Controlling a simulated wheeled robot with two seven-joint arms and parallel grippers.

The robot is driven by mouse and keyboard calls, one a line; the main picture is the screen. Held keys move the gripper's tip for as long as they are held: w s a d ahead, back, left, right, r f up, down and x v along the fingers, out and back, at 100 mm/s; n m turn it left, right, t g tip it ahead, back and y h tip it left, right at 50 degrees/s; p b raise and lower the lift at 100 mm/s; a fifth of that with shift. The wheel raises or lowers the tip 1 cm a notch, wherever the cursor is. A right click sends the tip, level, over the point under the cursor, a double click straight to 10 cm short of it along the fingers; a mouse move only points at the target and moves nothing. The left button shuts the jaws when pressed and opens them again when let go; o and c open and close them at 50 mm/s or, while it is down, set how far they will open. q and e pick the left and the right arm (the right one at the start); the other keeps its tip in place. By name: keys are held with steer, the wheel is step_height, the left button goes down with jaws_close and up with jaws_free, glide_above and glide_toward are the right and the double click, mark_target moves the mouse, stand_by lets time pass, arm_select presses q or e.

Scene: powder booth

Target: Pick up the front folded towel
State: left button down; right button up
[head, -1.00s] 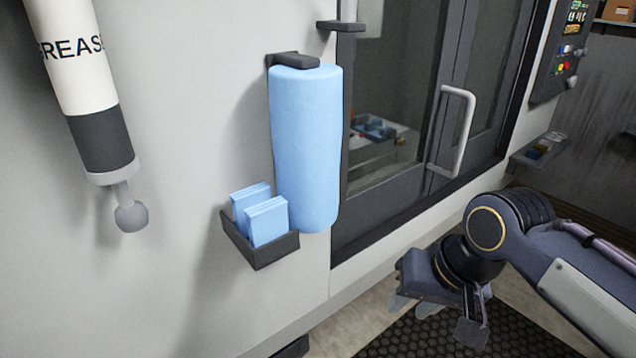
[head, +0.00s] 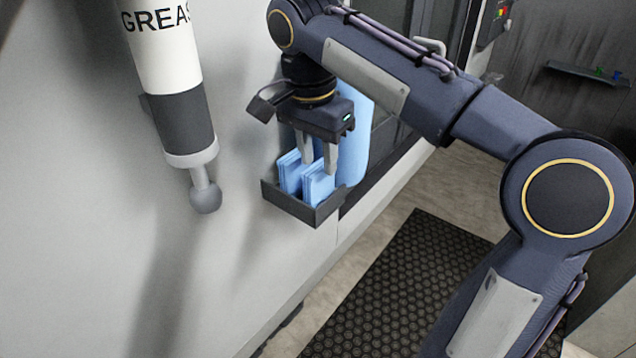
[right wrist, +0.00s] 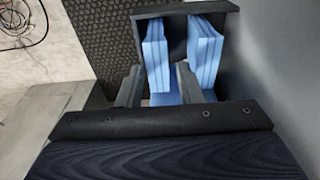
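The front folded towel (head: 319,188) is a light blue folded cloth standing upright in a dark tray (head: 290,206) on the wall. It also shows as the left towel in the right wrist view (right wrist: 155,56). A matching back towel (head: 290,172) stands behind it, nearer the wall; the wrist view shows a gap between them (right wrist: 206,50). My right gripper (head: 318,165) is open and points down over the tray. In the wrist view its fingers lie on either side of the front towel, with no clear grip. My left gripper is not in view.
A blue roll (head: 354,140) hangs just behind the tray, partly hidden by my right arm. A grease cylinder (head: 180,115) with a ball-ended knob is on the wall at left. A black floor mat (head: 400,285) lies below. The wall between cylinder and tray is bare.

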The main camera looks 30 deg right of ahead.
mark_target(319, 186)
step_height(319, 186, down, 2)
steer(key=shift+s+f, duration=0.1)
steer(key=shift+s, duration=0.05)
steer(key=shift+d+f, duration=0.15)
steer(key=shift+f, duration=0.1)
jaws_close()
